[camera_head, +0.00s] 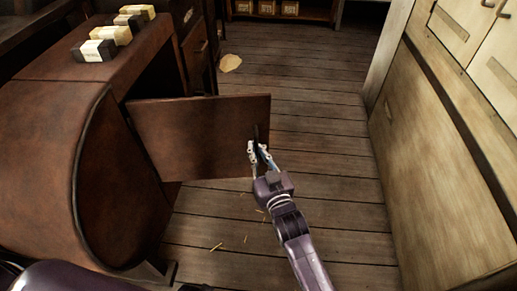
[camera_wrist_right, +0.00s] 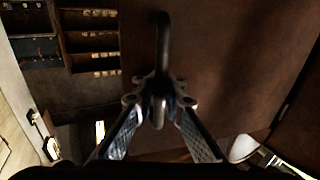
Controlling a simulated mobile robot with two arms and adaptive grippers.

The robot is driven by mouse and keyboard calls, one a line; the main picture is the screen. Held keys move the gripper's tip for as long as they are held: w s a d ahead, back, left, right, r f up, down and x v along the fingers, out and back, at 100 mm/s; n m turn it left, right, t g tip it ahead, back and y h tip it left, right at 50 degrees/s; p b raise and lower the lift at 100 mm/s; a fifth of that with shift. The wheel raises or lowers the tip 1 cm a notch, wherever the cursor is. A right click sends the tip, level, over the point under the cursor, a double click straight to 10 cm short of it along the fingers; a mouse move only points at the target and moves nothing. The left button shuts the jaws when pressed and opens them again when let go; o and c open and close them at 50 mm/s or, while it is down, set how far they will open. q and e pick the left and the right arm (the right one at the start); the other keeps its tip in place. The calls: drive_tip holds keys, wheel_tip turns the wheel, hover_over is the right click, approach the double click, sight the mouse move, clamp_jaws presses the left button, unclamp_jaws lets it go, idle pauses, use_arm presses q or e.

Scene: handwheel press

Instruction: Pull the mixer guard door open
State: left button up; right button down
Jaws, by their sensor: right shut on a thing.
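The mixer guard door (camera_head: 205,135) is a flat brown panel. It stands swung out from the rounded brown mixer body (camera_head: 40,150), with a dark opening behind it. The door also fills much of the right wrist view (camera_wrist_right: 235,60). A dark bar handle (camera_wrist_right: 163,45) is mounted near the door's free edge. My right gripper (camera_head: 257,150) is at that edge in the head view. Its fingers are closed around the handle in the right wrist view (camera_wrist_right: 159,102), covering part of it. My left gripper is not in view.
Several black and cream boxes (camera_head: 95,50) sit on top of the mixer body. Dark drawers (camera_head: 195,50) stand behind it. Pale cabinets (camera_head: 430,150) line the right side. The plank floor (camera_head: 325,150) between is clear, apart from bits of straw and a pale patch (camera_head: 230,63).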

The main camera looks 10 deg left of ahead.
drive_tip(key=shift+w+d, duration=0.1)
drive_tip(key=shift+d, duration=0.05)
drive_tip(key=c, duration=2.3)
unclamp_jaws()
drive_tip(key=shift+d, duration=0.1)
drive_tip(key=shift+s+d, duration=0.15)
drive_tip(key=shift+s, duration=0.3)
drive_tip(key=v, duration=1.1)
